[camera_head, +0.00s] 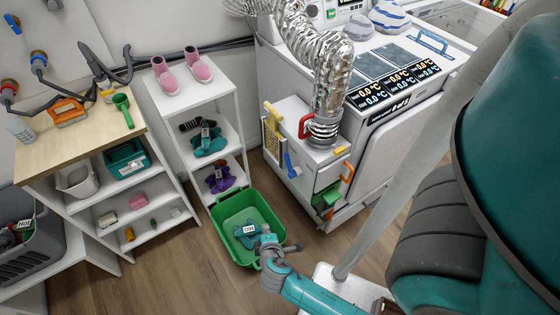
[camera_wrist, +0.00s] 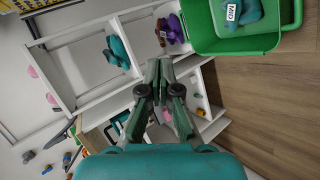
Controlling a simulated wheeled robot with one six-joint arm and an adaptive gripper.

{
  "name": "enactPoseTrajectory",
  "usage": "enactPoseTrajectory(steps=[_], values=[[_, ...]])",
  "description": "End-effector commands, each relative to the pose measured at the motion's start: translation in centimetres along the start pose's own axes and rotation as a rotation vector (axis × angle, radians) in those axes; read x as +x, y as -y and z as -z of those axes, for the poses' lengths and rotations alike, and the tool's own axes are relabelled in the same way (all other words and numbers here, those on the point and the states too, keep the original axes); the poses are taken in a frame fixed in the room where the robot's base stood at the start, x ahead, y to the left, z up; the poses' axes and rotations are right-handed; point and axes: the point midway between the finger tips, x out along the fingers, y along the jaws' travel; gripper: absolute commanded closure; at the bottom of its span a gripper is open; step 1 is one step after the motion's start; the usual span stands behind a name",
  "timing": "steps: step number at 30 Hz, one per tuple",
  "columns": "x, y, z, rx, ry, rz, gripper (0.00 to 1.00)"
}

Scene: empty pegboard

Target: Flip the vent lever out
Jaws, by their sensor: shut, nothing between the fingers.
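A silver flexible vent duct (camera_head: 333,72) comes down onto a white box unit (camera_head: 300,160) beside the large white machine. A red lever or clamp (camera_head: 304,126) sits at the duct's lower collar, an orange handle (camera_head: 347,171) is on the unit's right side, and a blue handle (camera_head: 290,167) is on its left face. I cannot tell for sure which is the vent lever; the red one is closest to the duct. My gripper (camera_head: 270,243) is low, near the green bin's right edge, apart from all these handles. In the wrist view my gripper (camera_wrist: 159,68) has its fingertips together and is empty.
The green bin (camera_head: 222,210) holds a teal item with a label and stands on the floor, left of the unit. A white shelf (camera_head: 195,98) with shoes and plush items stands behind it. A wood-topped workbench (camera_head: 75,135) is at left. Wooden floor is bare in front.

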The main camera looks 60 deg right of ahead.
Motion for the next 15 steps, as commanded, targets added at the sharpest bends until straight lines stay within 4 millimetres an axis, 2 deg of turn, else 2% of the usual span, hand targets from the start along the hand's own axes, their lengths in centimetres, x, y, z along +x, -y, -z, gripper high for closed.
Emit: enactPoseTrajectory(steps=[1,6,12,15], values=[[1.7,-1.6,0.5,-0.024,0.060,-0.032,1.00],[5.5,-7.0,0.6,-0.114,0.289,-0.127,1.00],[7.5,-13.5,0.8,-0.172,0.531,-0.214,1.00],[7.7,-15.7,0.8,-0.184,0.615,-0.240,1.00]])
